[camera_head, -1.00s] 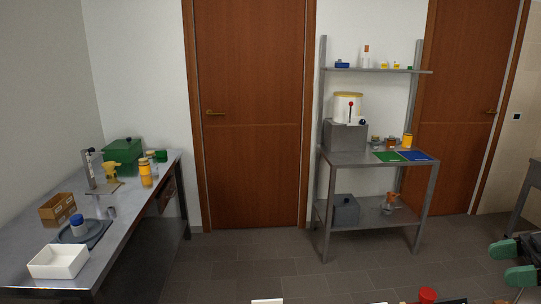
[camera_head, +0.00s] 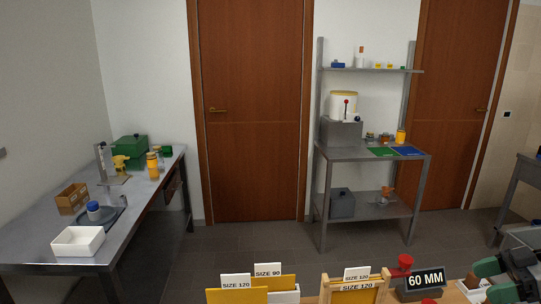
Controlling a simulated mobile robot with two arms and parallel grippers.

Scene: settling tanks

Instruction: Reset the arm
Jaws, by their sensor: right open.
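My right gripper (camera_head: 492,280) is at the lower right corner of the head view, with green fingertips. Its fingers are apart and I see nothing between them. It is close to the right end of a near surface that carries labelled items, beside a black "60 MM" sign (camera_head: 425,279). My left gripper and arm are not in view.
Yellow and white holders with "SIZE 120" (camera_head: 236,281) and "SIZE 90" (camera_head: 267,269) cards and a red-topped object (camera_head: 402,265) stand at the bottom edge. A steel bench (camera_head: 38,240) is left, a shelved steel table (camera_head: 335,154) behind. Floor between is clear.

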